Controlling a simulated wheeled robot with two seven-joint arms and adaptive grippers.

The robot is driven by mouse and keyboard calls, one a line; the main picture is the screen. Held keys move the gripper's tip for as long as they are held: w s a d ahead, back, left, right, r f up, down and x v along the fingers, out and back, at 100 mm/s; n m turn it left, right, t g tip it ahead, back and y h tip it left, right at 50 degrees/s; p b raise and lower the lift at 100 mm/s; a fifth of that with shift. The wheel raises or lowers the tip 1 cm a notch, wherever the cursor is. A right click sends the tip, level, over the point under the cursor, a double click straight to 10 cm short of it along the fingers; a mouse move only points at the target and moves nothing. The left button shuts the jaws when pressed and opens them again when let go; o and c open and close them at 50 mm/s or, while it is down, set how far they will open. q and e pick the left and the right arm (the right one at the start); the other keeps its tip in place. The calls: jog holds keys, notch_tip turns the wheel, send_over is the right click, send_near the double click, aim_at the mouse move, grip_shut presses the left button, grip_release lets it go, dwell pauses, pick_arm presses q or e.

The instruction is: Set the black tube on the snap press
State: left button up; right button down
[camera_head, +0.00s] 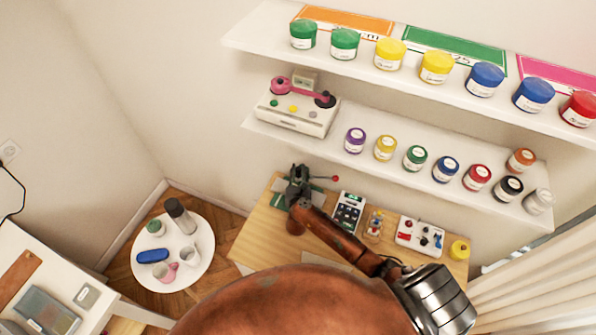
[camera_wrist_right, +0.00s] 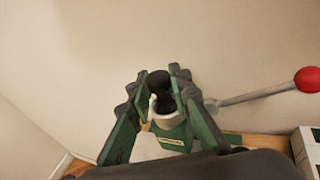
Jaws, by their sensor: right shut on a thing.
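My right gripper (camera_head: 299,180) is over the back left of the wooden work table. In the right wrist view its green-sided fingers (camera_wrist_right: 163,92) are closed around a small dark piece, the black tube (camera_wrist_right: 158,80), whose lower part is hard to make out. The snap press, with a green body (camera_wrist_right: 172,139) and a pale round part, is directly below the fingers. Its lever ends in a red knob (camera_wrist_right: 307,80), which also shows in the head view (camera_head: 335,178). The gripper hides most of the press there. I cannot tell whether tube and press touch. My left gripper is out of view.
The wooden table (camera_head: 255,240) also holds a calculator-like device (camera_head: 348,211), a small rack (camera_head: 375,226), a white box with knobs (camera_head: 420,235) and a yellow jar (camera_head: 459,249). Shelves with jars (camera_head: 415,158) hang above. A round white table (camera_head: 200,275) stands left.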

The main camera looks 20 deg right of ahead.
jog(key=shift+f+b, duration=0.4)
jog(key=shift+f, duration=0.2)
jog(key=c, duration=2)
grip_release()
jog(key=shift+c, duration=0.2)
jog(key=shift+s+a, duration=0.1)
jog(key=shift+p+v, duration=1.3)
jog(key=shift+v, duration=1.15)
jog(key=p, duration=0.2)
send_near(298, 175)
jog(key=shift+d+r, duration=0.1)
jog(key=shift+d, duration=0.1)
